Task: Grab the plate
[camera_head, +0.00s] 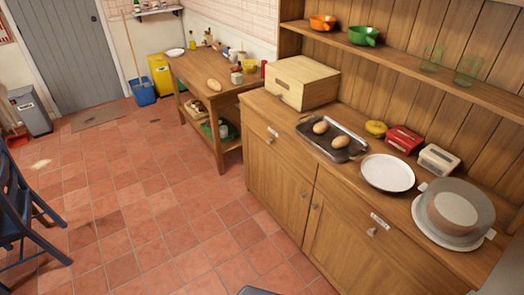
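A white round plate (387,173) lies flat on the wooden counter (265,108), between a dark baking tray and a large domed pot-like item. Its top looks empty. A second, smaller white plate or dish (175,52) lies on the far wooden table. Neither of my grippers shows in the head view. A small dark shape at the bottom edge is cut off and I cannot tell what it is.
The baking tray (310,131) holds potato-like items. The domed item (454,207) sits close to the plate's right. Red (403,139) and cream (438,160) boxes stand behind it. A wooden bread box (302,82) stands left. A blue chair (20,215) is at left; the tiled floor between is clear.

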